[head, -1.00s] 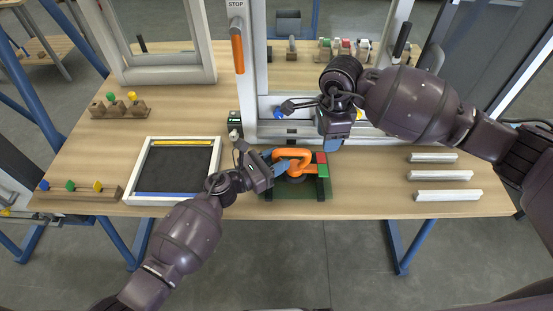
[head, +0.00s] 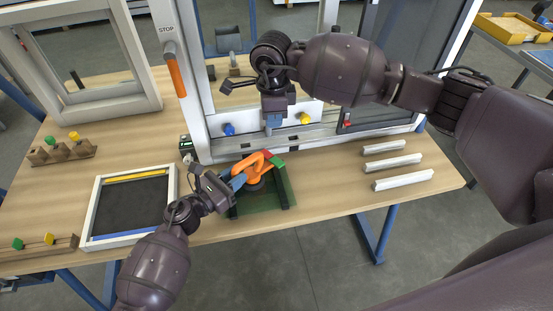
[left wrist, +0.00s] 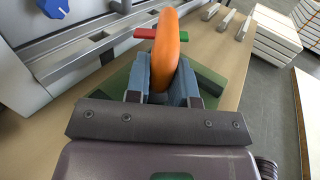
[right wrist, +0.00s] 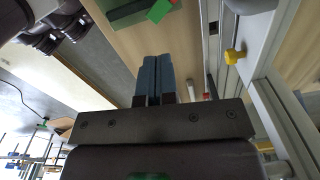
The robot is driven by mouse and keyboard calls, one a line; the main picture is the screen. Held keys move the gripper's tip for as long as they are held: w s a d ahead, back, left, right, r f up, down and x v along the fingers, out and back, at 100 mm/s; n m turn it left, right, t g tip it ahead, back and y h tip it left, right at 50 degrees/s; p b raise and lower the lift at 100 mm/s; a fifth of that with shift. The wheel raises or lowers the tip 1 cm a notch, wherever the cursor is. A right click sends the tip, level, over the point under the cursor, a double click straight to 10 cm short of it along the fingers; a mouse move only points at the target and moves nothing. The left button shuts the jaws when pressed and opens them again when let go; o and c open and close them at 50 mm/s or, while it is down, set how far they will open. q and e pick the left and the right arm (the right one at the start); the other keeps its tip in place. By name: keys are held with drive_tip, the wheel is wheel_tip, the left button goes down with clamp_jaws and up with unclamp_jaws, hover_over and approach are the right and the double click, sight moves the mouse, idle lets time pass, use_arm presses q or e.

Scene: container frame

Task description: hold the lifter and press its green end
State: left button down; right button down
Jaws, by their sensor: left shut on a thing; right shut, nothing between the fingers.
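The lifter (head: 258,162) is an orange curved tool with a green end (head: 277,161). It sits over a dark green mat (head: 262,203) near the table's front. My left gripper (head: 236,181) is shut on the lifter's orange body, which rises between the blue fingers in the left wrist view (left wrist: 166,50). In the right wrist view, the green end (right wrist: 158,10) lies beyond the shut fingers (right wrist: 156,78).
A white frame with a blue knob (head: 229,129) and a yellow knob (head: 305,119) stands just behind the lifter. A black framed tray (head: 92,213) lies to the left. Several white bars (head: 403,179) lie at right, with bare table between.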

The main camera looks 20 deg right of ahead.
sight(282, 165)
use_arm(q)
drive_tip(key=shift+a+f, duration=0.1)
drive_tip(key=shift+f, duration=0.15)
use_arm(e)
drive_tip(key=m, duration=0.3)
drive_tip(key=m+g, duration=0.1)
drive_tip(key=m, duration=0.3)
drive_tip(key=d+m, duration=0.1)
drive_tip(key=m, duration=0.2)
drive_tip(key=shift+r+m+g, duration=0.3)
drive_tip(key=shift+r+m, duration=0.05)
drive_tip(key=shift+m, duration=0.05)
drive_tip(key=f, duration=0.4)
drive_tip(key=s+f, duration=0.1)
drive_tip(key=f, duration=0.9)
drive_tip(key=shift+s+d, duration=0.25)
drive_tip(key=shift+s, duration=0.15)
drive_tip(key=shift+s+d+f+t+y, duration=0.15)
drive_tip(key=shift+f+t+y, duration=0.1)
drive_tip(key=shift+t, duration=0.3)
drive_tip(key=shift+s+d+f+t+y, duration=0.1)
drive_tip(key=shift+s+f+t+y, duration=0.1)
drive_tip(key=shift+t, duration=0.35)
drive_tip(key=shift+w+a, duration=0.1)
drive_tip(key=shift+r, duration=0.15)
